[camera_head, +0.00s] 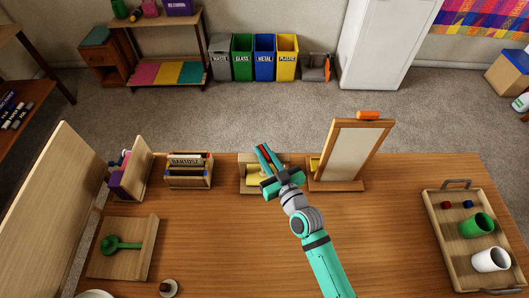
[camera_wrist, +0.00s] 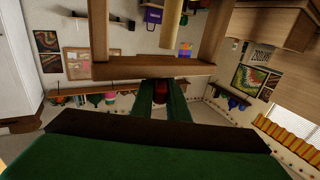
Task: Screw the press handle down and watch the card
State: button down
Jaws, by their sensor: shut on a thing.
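My gripper (camera_head: 264,154) is shut on a red piece, which shows between the teal fingers in the head view. In the wrist view the red piece (camera_wrist: 161,90) shows between the green fingertips. A small wooden stand (camera_head: 248,187) with yellow parts is below and behind my gripper in the head view, partly hidden by it. In the wrist view a wooden crossbeam (camera_wrist: 150,67) with two posts is close, and a pale rod (camera_wrist: 170,24) shows between the posts. I cannot tell which thing is the card.
Close right stands a wooden frame with a pale panel (camera_head: 352,155), an orange cylinder (camera_head: 369,115) at its top. Left are a box of cards (camera_head: 189,182) and a board with a green knob (camera_head: 120,243). A tray (camera_head: 455,262) holds cups at right. The table front is mostly clear.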

jog(key=shift+s+f, duration=0.1)
jog(key=shift+f, duration=0.05)
jog(key=shift+s+f+m+t+h, duration=0.2)
jog(key=shift+m+t+h, duration=0.15)
jog(key=shift+h, duration=0.25)
jog(key=shift+w+a+r+m+h, duration=0.15)
jog(key=shift+w+r+m+h, duration=0.1)
jog(key=shift+r+m+h, duration=0.15)
jog(key=c, duration=1.7)
grip_release()
jog(key=shift+s+d, duration=0.35)
jog(key=shift+s, duration=0.05)
jog(key=v, duration=0.9)
jog(key=shift+s, duration=0.45)
jog(key=shift+d+f, duration=0.1)
